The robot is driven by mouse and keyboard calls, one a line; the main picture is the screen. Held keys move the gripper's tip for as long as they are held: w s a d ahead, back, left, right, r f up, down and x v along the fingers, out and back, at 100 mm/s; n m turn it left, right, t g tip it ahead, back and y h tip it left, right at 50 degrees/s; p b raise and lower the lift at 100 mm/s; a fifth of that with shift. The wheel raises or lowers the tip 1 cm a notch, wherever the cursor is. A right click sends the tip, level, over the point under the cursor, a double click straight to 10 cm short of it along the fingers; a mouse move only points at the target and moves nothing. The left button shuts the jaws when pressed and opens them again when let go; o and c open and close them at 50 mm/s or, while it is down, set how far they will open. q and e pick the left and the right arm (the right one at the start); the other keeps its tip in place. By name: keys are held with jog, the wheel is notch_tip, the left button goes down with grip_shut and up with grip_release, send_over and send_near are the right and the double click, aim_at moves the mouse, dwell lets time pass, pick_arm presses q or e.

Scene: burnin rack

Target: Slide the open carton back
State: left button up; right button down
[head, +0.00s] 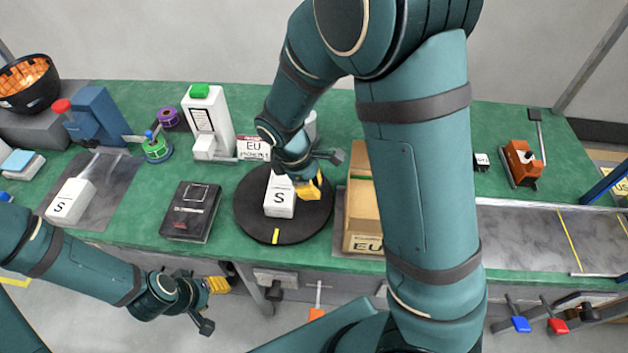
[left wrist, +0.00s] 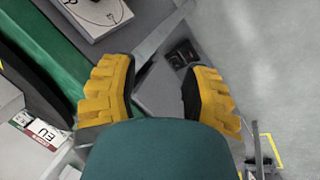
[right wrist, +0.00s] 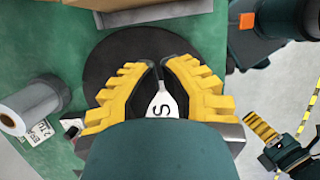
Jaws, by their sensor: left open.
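The brown carton (head: 362,208), with "EU" on its front, stands on the green bench right of the black turntable (head: 250,222). My right arm covers its right side, and I cannot make out its flaps. Its edge shows at the top of the right wrist view (right wrist: 145,12). My right gripper (head: 312,188) is low over the turntable, right beside a white "S" box (head: 279,205). In the right wrist view its fingers are close together with the box showing between them; I cannot tell whether they grip it. My left gripper (head: 212,304) is open and empty before the bench's front edge.
A black case (head: 190,212) lies left of the turntable. A white bottle with a green cap (head: 208,118) and an EU label card (head: 253,149) are behind. Bare green bench lies behind the carton.

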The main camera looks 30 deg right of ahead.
jog(key=b+x, duration=0.1)
jog(key=x, duration=0.6)
jog(key=shift+f+b, duration=0.1)
jog(key=shift+b, duration=0.2)
jog(key=shift+s+d+r, duration=0.15)
jog(key=shift+s+d, duration=0.1)
jog(key=shift+d, duration=0.3)
jog(key=shift+s+d+r, duration=0.15)
jog(key=shift+s+d, duration=0.1)
jog(key=shift+d, duration=0.3)
pick_arm(q)
jog(key=shift+s+f, duration=0.2)
jog(key=shift+f, duration=0.8)
pick_arm(e)
jog(key=shift+s+d, duration=0.35)
jog(key=shift+d, duration=0.2)
pick_arm(q)
jog(key=shift+d, duration=0.1)
